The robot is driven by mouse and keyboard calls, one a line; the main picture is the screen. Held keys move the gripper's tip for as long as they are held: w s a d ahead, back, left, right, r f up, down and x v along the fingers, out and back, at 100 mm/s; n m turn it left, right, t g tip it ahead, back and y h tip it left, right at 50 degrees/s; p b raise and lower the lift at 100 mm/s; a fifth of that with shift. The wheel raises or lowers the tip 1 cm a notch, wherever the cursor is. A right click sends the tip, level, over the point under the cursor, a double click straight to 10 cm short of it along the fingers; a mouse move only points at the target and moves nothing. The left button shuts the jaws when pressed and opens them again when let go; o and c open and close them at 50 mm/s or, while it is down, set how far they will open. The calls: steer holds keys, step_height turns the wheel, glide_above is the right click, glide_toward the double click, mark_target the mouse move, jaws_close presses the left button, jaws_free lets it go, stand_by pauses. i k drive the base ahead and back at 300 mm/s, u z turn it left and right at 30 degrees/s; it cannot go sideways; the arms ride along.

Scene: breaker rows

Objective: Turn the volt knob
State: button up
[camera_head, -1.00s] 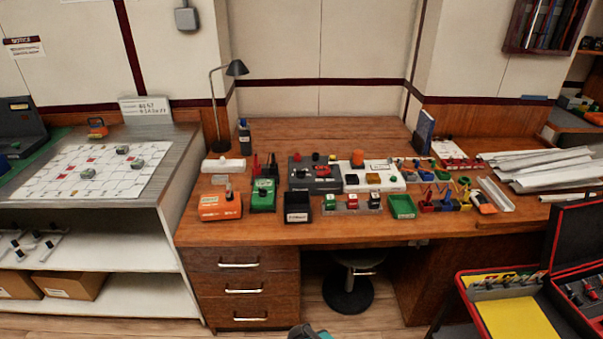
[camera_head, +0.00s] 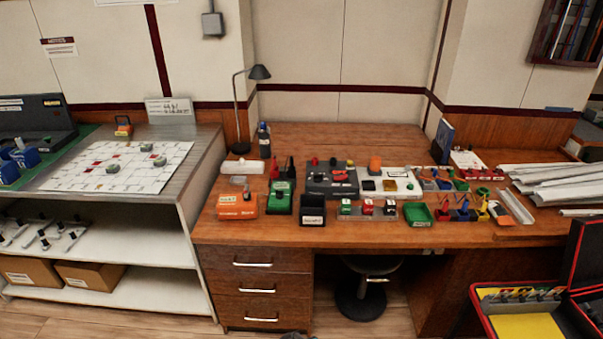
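A dark grey box (camera_head: 318,187) stands on the wooden workbench, with a red and a black round part on top and a dial-like piece on its face. A green device (camera_head: 281,197) with a dark upper part stands to its left. An orange box (camera_head: 237,207) with a grey piece on top is further left. No label reading volt is legible, so I cannot tell which piece is the volt knob. My gripper is not in view; only a small dark sliver shows at the bottom edge, perhaps my arm.
The workbench (camera_head: 345,140) is bare at its back. A black bin (camera_head: 312,210), a green tray (camera_head: 418,215) and several small switches crowd its front. A stool (camera_head: 362,298) is under it. A shelf unit (camera_head: 130,245) is left; an open red-edged case (camera_head: 478,300) is front right.

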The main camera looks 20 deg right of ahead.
mark_target(318, 178)
steer(key=u, duration=0.8)
steer(key=k, duration=1.4)
steer(key=z, duration=1)
steer(key=i, duration=0.95)
